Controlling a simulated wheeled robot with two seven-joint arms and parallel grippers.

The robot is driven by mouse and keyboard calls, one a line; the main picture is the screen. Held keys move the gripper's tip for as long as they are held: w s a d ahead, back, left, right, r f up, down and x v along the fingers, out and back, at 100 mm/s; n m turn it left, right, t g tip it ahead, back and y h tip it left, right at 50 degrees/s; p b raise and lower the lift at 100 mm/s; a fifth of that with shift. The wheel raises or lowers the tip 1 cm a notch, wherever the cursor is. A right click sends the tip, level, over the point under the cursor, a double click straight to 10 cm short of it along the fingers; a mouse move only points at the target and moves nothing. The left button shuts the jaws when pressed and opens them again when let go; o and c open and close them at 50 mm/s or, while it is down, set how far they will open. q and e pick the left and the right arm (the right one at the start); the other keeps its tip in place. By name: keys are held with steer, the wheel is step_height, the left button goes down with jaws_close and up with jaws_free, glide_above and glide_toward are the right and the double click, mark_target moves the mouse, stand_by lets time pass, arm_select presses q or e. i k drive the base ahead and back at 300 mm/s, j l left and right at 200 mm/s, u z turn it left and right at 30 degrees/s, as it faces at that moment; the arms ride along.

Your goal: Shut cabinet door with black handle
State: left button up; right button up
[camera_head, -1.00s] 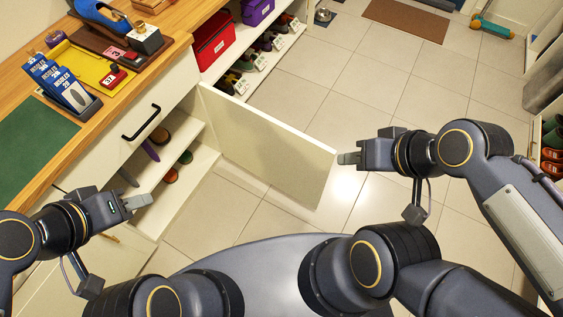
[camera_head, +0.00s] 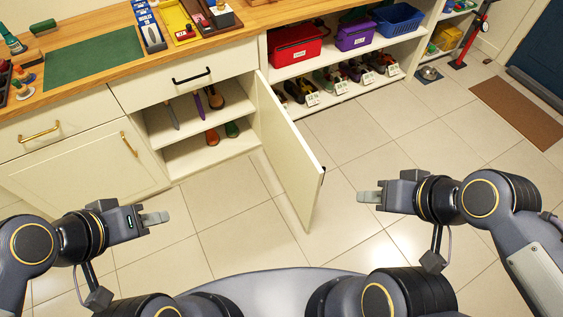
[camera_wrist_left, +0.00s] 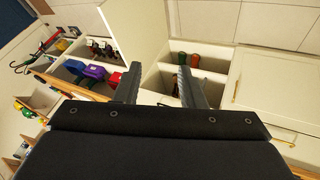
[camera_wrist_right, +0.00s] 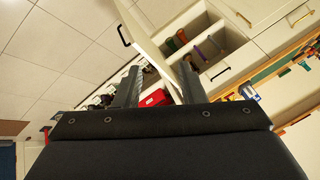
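The cream cabinet door (camera_head: 288,150) stands wide open, hinged at the right side of the cabinet opening (camera_head: 198,130). Its black handle (camera_wrist_right: 124,36) shows in the right wrist view; in the head view only a dark bit shows at the door's free edge. My right gripper (camera_head: 368,196) is open and empty, right of the door and apart from it. My left gripper (camera_head: 154,218) is open and empty, in front of the cabinet and left of the door. In the left wrist view the door (camera_wrist_left: 135,30) rises beyond the fingers.
A drawer with a black handle (camera_head: 191,76) is shut above the opening. A closed door with a brass handle (camera_head: 129,144) is at left. Open shoe shelves (camera_head: 310,114) are at right. Tiled floor is clear around the door.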

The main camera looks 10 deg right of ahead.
mark_target(301, 176)
steer(key=l+u, duration=0.4)
steer(key=l, duration=0.35)
steer(key=l+u, duration=0.4)
steer(key=l, duration=0.35)
steer(key=l+u, duration=0.2)
steer(key=l, duration=0.55)
steer(key=k+l+u, duration=0.2)
steer(key=l, duration=0.5)
steer(key=k, duration=0.1)
steer(key=i+j+z, duration=0.25)
steer(key=i+z, duration=0.15)
steer(key=i, duration=0.1)
